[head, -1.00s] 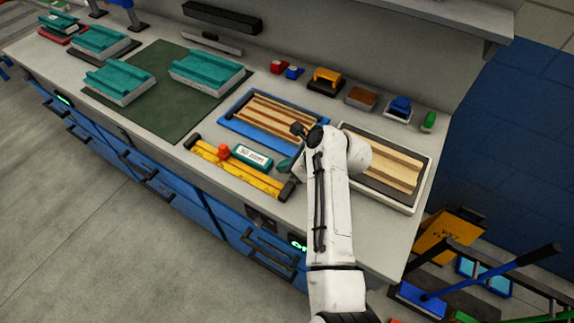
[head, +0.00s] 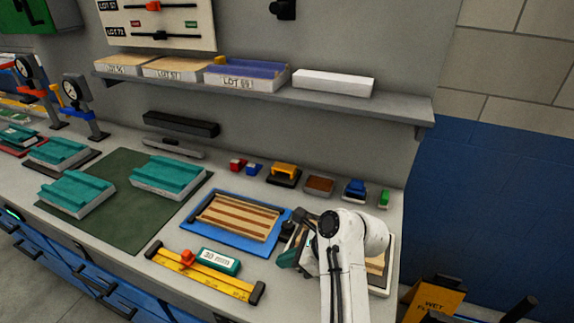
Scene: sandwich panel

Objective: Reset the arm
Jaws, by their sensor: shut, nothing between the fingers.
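My white arm (head: 343,262) reaches in from the lower right of the head view, over the right end of the bench. My gripper (head: 290,257) is small and dark at the end of the arm, partly hidden by the wrist. It is shut and empty, between the blue tray (head: 190,231) with wooden strips and the right-hand tray (head: 383,287). My arm covers most of the right-hand tray. I cannot tell how high the gripper is above the bench.
A yellow rule (head: 215,280) with an orange slider and a teal "30 mm" block (head: 219,260) lie in front of the blue tray. Small coloured tools stand behind it. A shelf (head: 400,107) with lot boxes overhangs the bench back. Teal-topped panels (head: 168,174) lie on the left.

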